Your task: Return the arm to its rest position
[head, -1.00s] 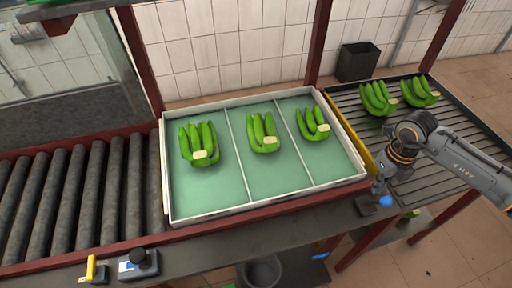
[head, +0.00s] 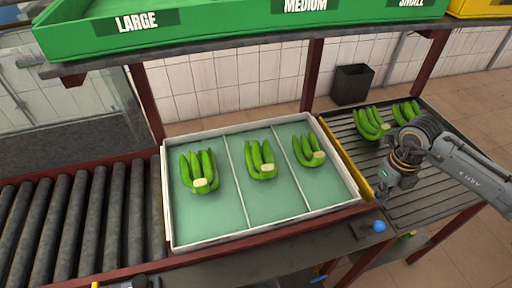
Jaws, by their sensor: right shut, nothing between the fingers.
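My right arm comes in from the right. A white-rimmed tray (head: 205,243) with a green floor has three compartments. One green banana cluster lies in each: left (head: 200,171), middle (head: 260,160) and right (head: 308,150). Each has a pale cut crown toward the near side. Two more clusters (head: 369,122) (head: 407,111) lie on the slatted rack (head: 425,205), behind my arm. My left gripper is out of view.
A roller conveyor (head: 75,225) runs left of the tray. Above, a green shelf bin (head: 215,28) is marked LARGE, MEDIUM and SMALL. A black bin (head: 352,84) stands behind the rack. A blue-knobbed control (head: 379,226) sits on the front ledge, close below my gripper.

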